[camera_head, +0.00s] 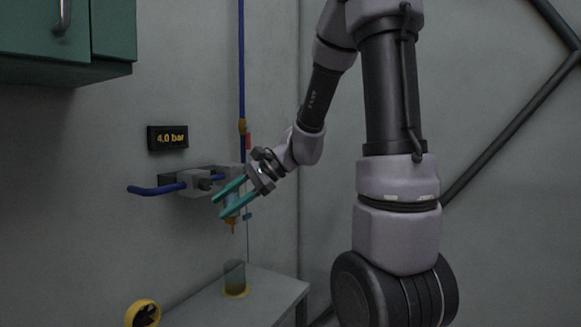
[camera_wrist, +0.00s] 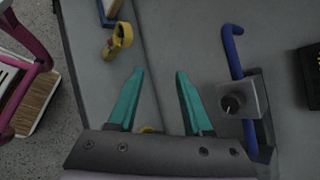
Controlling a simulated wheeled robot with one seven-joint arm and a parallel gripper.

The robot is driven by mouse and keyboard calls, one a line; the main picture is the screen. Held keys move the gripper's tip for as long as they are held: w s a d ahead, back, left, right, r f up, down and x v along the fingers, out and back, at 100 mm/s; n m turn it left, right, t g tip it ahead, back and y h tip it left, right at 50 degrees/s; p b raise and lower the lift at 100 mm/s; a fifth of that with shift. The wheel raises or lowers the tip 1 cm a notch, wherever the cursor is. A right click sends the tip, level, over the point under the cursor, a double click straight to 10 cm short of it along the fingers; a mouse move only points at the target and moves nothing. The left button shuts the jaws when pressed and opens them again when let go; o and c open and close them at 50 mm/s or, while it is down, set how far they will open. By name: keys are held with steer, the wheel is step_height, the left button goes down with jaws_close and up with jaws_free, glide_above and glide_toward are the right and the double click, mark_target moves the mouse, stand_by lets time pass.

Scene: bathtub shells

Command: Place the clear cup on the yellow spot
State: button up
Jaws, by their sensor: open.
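The clear cup (camera_head: 235,272) stands upright on the grey bench, below the hanging nozzle. The yellow spot (camera_head: 236,293) shows around the cup's base, so the cup appears to stand on it. My gripper (camera_head: 220,206) is open, with its teal fingers apart and pointing left, well above the cup and level with the wall fitting. In the head view its fingers overlap a pale blue part above the orange nozzle. In the wrist view the gripper (camera_wrist: 160,74) holds nothing between its fingertips. A small yellow patch (camera_wrist: 147,130) shows between the finger bases; the cup cannot be made out there.
A valve block with a blue handle (camera_head: 155,190) juts from the wall beside my gripper. A display (camera_head: 168,138) reads 4.0 bar. A yellow ring-like object (camera_head: 143,313) is at the lower left. A green cabinet (camera_head: 112,30) hangs above. The bench (camera_head: 272,295) is clear right of the cup.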

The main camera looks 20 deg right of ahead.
steer(key=s+d+r+n+t+h, duration=0.4)
steer(key=s+d+r+n+h, duration=0.4)
steer(key=s, duration=0.5)
step_height(320, 180, up, 2)
steer(key=d, duration=0.3)
steer(key=shift+s, duration=0.15)
steer(key=shift+o, duration=0.4)
